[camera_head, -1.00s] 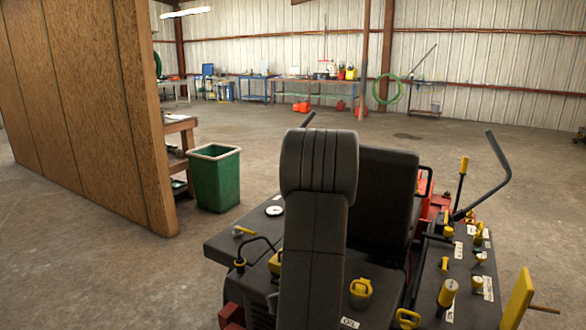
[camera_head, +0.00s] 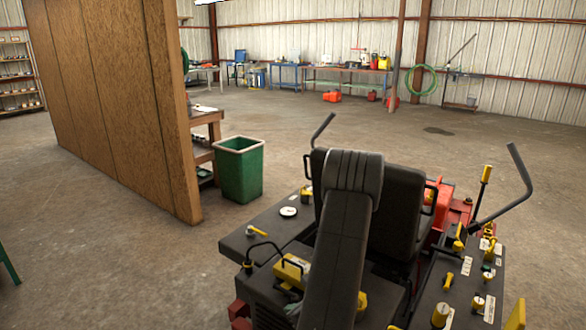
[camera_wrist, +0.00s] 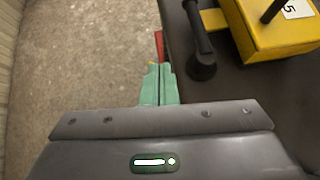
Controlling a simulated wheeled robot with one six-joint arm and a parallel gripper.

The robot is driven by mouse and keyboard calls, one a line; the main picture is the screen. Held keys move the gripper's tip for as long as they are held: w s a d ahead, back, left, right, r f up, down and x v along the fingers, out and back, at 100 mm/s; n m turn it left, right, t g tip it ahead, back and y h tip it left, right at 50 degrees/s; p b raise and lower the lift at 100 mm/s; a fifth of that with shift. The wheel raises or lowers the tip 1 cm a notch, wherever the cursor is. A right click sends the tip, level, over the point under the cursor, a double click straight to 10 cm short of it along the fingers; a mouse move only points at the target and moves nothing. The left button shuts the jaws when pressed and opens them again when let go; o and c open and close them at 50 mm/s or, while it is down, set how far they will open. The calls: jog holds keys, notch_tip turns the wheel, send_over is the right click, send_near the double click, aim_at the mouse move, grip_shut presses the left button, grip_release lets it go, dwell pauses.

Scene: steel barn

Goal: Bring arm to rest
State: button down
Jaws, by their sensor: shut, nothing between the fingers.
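My gripper (camera_wrist: 158,85) shows in the wrist view with pale green fingers pressed together and nothing between them. It is over the left edge of a dark deck, with concrete floor to its left. A yellow box (camera_wrist: 270,35) with a "5" label and a black handle are on the deck to its upper right. In the head view, my dark grey arm (camera_head: 345,235) bends at the top, in front of the black seat (camera_head: 400,200), and slants down out of frame. My gripper is mostly hidden there, low beside the arm.
A ride-on machine with a dark deck (camera_head: 260,235), yellow knobs and a bent black lever (camera_head: 515,190) surrounds my arm. A green bin (camera_head: 240,170) and a wooden partition (camera_head: 120,100) stand to the left. Open concrete floor lies beyond, with workbenches at the back wall.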

jog(key=shift+d+n+g+y+p, duration=0.4)
jog(key=shift+n+p, duration=0.3)
jog(key=shift+p, duration=0.2)
jog(key=shift+r, duration=0.1)
